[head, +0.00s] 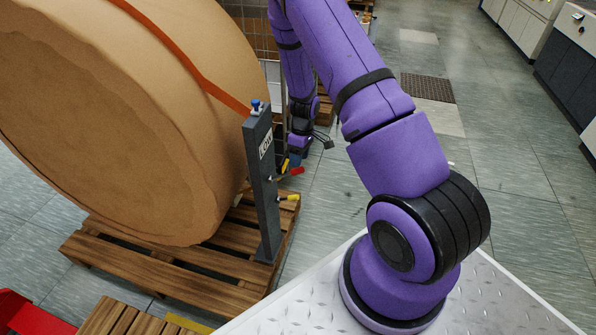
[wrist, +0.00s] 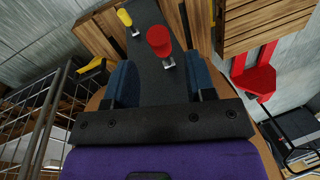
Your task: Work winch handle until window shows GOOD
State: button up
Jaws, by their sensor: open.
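A dark grey post (head: 262,190) stands at the pallet's edge beside the large strapped roll (head: 130,130). Its small white window (head: 266,147) appears to read LOW, though the lettering is small and tilted. A red handle (head: 297,170) and a yellow handle (head: 293,197) stick out from the post's right side. I cannot tell which one is the winch handle. In the wrist view the red handle (wrist: 160,41) lies just beyond and between my fingertips, and the yellow one (wrist: 124,17) farther off. My gripper (wrist: 162,72) is open and empty, with blue fingers spread.
An orange strap (head: 190,68) runs over the roll on its wooden pallet (head: 160,270). A wire cage (wrist: 40,125) stands close by on the left in the wrist view. Red metal parts (wrist: 255,75) are at right. Open floor (head: 500,160) lies right of my arm.

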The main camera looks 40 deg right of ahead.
aim_at(297, 170)
jog(key=shift+x, duration=3)
jog(key=shift+a, duration=0.1)
grip_shut()
